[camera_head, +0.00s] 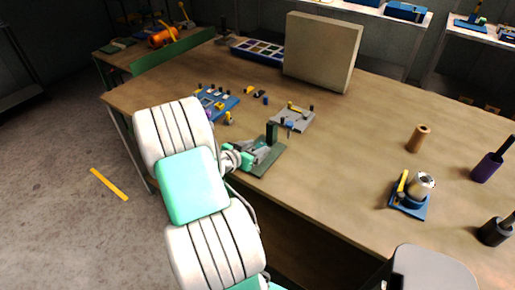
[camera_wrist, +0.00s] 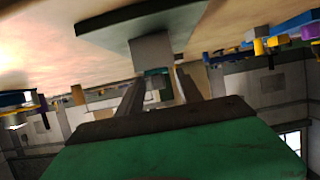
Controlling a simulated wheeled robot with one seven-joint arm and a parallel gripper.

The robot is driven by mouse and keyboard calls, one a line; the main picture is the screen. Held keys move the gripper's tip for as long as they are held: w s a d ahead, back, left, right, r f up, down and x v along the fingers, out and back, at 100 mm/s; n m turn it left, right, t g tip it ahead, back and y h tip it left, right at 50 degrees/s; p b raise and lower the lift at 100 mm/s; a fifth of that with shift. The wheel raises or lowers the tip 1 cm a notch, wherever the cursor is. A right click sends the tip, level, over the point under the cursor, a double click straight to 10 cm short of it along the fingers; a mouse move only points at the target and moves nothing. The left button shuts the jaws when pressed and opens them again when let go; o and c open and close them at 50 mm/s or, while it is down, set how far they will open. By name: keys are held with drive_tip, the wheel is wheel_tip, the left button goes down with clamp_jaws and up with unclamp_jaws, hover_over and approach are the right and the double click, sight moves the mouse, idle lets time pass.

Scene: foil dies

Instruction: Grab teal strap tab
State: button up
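In the wrist view the table is at the top, so the picture is upside down. A small teal tab (camera_wrist: 157,82) shows there between my finger tips, below a grey block on a green plate (camera_wrist: 110,30). My gripper (camera_wrist: 160,88) is open, with its two dark fingers on either side of the tab and small gaps seeming to show. I cannot tell whether either finger touches it. In the head view my gripper (camera_head: 255,150) is low over the green plate (camera_head: 268,163), beside an upright dark green post (camera_head: 271,133). My arm and gripper hide the tab there.
A grey fixture plate (camera_head: 294,120) and a blue fixture (camera_head: 219,102) lie behind my gripper. A large beige block (camera_head: 322,50) and a blue compartment tray (camera_head: 258,51) stand farther back. The table's middle is clear.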

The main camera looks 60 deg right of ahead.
clamp_jaws()
drive_tip(key=shift+r, duration=0.1)
idle(0.4)
